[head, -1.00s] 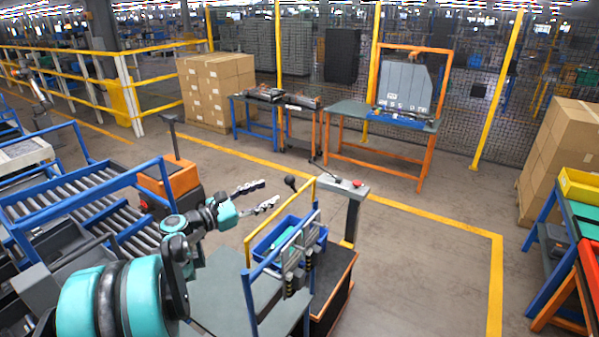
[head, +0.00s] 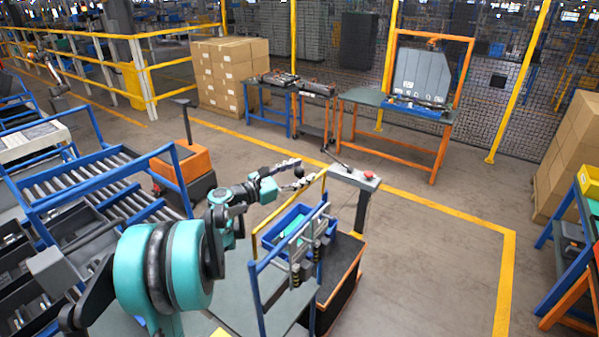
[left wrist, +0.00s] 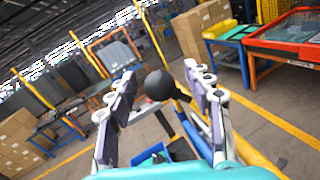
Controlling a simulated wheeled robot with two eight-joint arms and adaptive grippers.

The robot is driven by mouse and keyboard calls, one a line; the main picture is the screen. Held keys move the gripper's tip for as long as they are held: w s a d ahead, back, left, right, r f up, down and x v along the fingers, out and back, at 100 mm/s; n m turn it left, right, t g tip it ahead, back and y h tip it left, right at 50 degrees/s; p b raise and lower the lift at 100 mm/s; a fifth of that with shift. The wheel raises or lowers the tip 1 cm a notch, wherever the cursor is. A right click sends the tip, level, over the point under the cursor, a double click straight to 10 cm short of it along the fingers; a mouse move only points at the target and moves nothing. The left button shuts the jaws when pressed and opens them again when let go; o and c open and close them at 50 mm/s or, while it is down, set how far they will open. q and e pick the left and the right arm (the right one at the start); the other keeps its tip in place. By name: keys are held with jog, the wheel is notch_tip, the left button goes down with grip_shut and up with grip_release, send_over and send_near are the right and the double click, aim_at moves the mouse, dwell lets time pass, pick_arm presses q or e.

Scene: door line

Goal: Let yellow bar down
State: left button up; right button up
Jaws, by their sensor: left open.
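The yellow bar (head: 288,206) stands raised at the edge of the blue-framed station in the head view, sloping up to the right. A yellow length, seemingly the same bar, shows at the lower right of the left wrist view (left wrist: 256,161). A black ball knob (left wrist: 159,85) sits between the fingers in the left wrist view; in the head view the fingers partly hide it. My left gripper (head: 294,175) is open around or just short of this knob, above the bar's far end. I cannot tell whether a finger touches it. My right gripper is not in view.
A blue tote (head: 283,228) lies behind the bar. A grey control post (head: 352,178) with a red button stands close beyond the gripper. A roller conveyor (head: 95,195) and an orange truck (head: 184,170) are at left.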

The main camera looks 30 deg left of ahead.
pick_arm(q)
grip_shut()
jog(key=shift+d, duration=0.1)
jog(key=shift+d+m, duration=0.5)
jog(key=shift+d, duration=0.15)
jog(key=s+d+f+m+g+y+b, duration=0.1)
jog(key=d+f+m+y+b, duration=0.15)
jog(key=d+f+m, duration=0.35)
jog(key=d+f+m+g+y+b, duration=0.1)
jog(key=d+f+m+y+b, duration=0.15)
jog(key=d+m, duration=0.35)
notch_tip(320, 180, down, 7)
jog(key=d+m+y+b, duration=0.1)
jog(key=d+m+b, duration=0.1)
jog(key=b, duration=0.4)
jog(key=shift+d+m+y, duration=0.3)
jog(key=shift+y, duration=0.1)
jog(key=shift+s+f, duration=0.1)
jog(key=shift+f, duration=0.1)
